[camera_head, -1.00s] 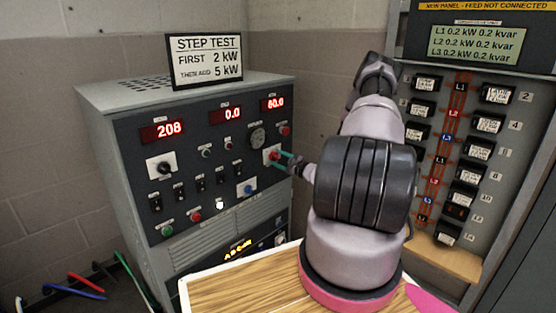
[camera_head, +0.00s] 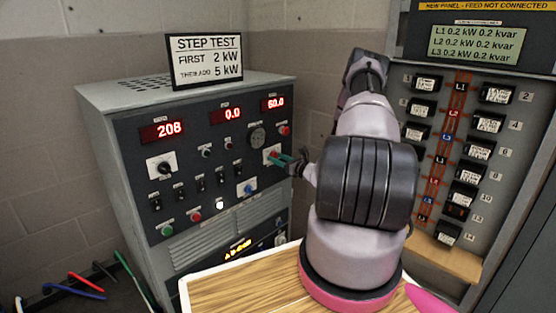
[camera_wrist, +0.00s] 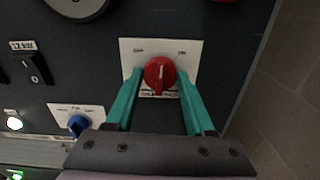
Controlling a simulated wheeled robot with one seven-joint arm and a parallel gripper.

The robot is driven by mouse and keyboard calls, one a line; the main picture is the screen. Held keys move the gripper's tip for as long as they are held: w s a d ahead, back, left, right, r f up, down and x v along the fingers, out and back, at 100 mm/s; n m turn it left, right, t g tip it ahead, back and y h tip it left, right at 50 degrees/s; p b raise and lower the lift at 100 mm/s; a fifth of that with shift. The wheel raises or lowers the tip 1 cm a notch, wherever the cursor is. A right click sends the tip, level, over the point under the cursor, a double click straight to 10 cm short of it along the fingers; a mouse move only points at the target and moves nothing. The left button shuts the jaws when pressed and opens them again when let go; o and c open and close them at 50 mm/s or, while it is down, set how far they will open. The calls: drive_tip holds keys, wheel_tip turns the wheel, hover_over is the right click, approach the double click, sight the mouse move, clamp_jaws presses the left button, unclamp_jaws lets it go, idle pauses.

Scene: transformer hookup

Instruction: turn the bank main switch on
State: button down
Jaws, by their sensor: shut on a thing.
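The main switch is a red round knob (camera_wrist: 159,75) on a white plate (camera_wrist: 129,52) in the wrist view. A white line on the knob stands nearly upright; the plate's small labels are too blurred to read surely. In the head view the switch plate (camera_head: 267,152) sits at the right of the grey cabinet's front panel. My gripper (camera_wrist: 160,82) has green fingers, one on each side of the red knob, and is shut on it. In the head view, my gripper (camera_head: 279,158) reaches the plate from the right and partly hides the knob.
The cabinet (camera_head: 105,170) carries red displays, black rocker switches and a blue knob (camera_wrist: 78,124) below left of the red one. A breaker panel (camera_head: 460,150) stands at right. A wooden tabletop (camera_head: 235,285) is in front. Cables (camera_head: 85,284) lie at lower left.

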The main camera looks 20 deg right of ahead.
drive_tip(key=shift+m, duration=4.2)
drive_tip(key=shift+c, duration=1.3)
unclamp_jaws()
drive_tip(key=shift+s, duration=0.15)
drive_tip(key=v, duration=1)
drive_tip(key=shift+s, duration=0.3)
drive_tip(key=shift+d, duration=0.15)
